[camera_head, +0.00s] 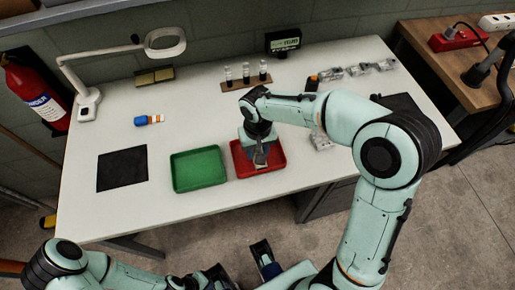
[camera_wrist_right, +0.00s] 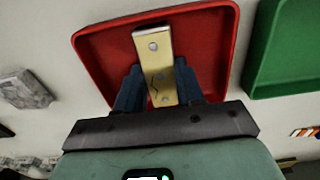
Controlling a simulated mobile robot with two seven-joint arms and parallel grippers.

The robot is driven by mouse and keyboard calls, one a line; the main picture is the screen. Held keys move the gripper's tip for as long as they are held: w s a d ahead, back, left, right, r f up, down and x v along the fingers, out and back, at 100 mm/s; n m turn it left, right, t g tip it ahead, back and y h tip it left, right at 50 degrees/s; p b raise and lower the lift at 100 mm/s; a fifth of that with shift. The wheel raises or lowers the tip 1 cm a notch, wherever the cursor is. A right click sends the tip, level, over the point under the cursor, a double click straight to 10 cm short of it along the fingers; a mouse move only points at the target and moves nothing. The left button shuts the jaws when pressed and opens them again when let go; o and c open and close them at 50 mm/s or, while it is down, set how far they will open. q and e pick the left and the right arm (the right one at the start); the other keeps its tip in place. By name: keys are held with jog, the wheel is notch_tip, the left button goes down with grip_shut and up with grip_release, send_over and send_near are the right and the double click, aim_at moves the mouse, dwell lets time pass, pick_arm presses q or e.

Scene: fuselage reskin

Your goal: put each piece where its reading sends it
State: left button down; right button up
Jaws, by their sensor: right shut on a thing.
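My right gripper (camera_head: 260,158) is over the red tray (camera_head: 277,153). In the right wrist view its blue fingers (camera_wrist_right: 160,92) are shut on a flat brass-coloured piece (camera_wrist_right: 153,48) with round rivet-like spots and a thin dark wavy line. The piece is over the red tray (camera_wrist_right: 100,55); I cannot tell whether it touches the floor of it. The green tray (camera_head: 198,169) stands just left of the red one and looks empty. A small display (camera_head: 284,41) at the back shows digits too small to read. My left gripper (camera_head: 241,266) is low at the front, off the table, fingers apart and empty.
A black mat (camera_head: 122,169) lies at the left, with a blue-and-orange item (camera_head: 148,120) behind it. A magnifier lamp (camera_head: 88,100), a rack of vials (camera_head: 246,78) and a brass-coloured block (camera_head: 154,76) stand behind. Several clear-wrapped grey parts (camera_head: 357,70) lie back right.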

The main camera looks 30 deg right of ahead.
jog(key=o, duration=1.1)
jog(key=shift+f, duration=0.1)
jog(key=shift+o, duration=0.2)
jog(key=shift+r, duration=0.3)
notch_tip(320, 180, up, 12)
jog(key=p, duration=0.2)
jog(key=shift+f, duration=0.15)
